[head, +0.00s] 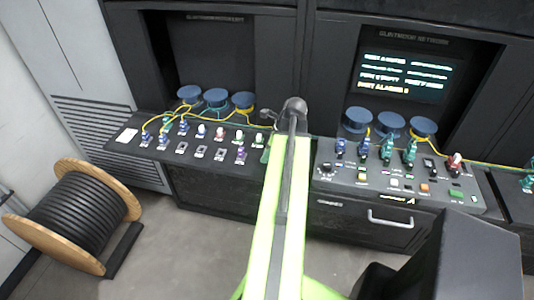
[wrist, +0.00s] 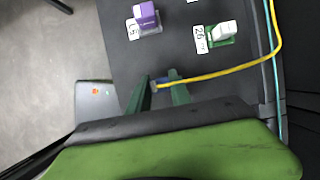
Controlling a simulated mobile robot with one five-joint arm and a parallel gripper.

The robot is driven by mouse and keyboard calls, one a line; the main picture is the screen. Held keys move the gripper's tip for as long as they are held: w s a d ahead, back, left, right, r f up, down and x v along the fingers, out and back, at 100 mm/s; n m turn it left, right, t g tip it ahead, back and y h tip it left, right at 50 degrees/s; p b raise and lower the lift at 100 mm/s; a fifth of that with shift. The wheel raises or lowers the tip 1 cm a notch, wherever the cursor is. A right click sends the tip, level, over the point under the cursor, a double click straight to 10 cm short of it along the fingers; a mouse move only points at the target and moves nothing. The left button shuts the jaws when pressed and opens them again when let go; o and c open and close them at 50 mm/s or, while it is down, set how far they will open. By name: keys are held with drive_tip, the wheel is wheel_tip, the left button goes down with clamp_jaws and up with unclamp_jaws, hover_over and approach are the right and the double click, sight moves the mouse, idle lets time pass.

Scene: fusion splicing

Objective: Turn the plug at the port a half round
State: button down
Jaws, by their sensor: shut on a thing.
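In the wrist view my gripper (wrist: 160,88) has its two green fingers closed on a small plug (wrist: 161,81). The plug looks blue and grey, and a yellow cable runs from it to the right. Most of the plug sits between the fingers, and the port under it is hidden. I cannot tell how far the plug is seated or how it is turned. In the head view my lime arm reaches to the panel between the two consoles and hides the gripper's tips.
In the wrist view a purple plug (wrist: 147,17) and a white plug in a green port (wrist: 222,35) stand close by. The yellow cable (wrist: 262,57) loops at the right. In the head view the left console (head: 200,150) holds several plugs; a cable drum (head: 75,215) stands on the floor.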

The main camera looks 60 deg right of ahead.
drive_tip(key=c, duration=1.1)
unclamp_jaws()
drive_tip(key=p+v, duration=1.6)
drive_tip(key=v, duration=0.1)
drive_tip(key=shift+r, duration=0.25)
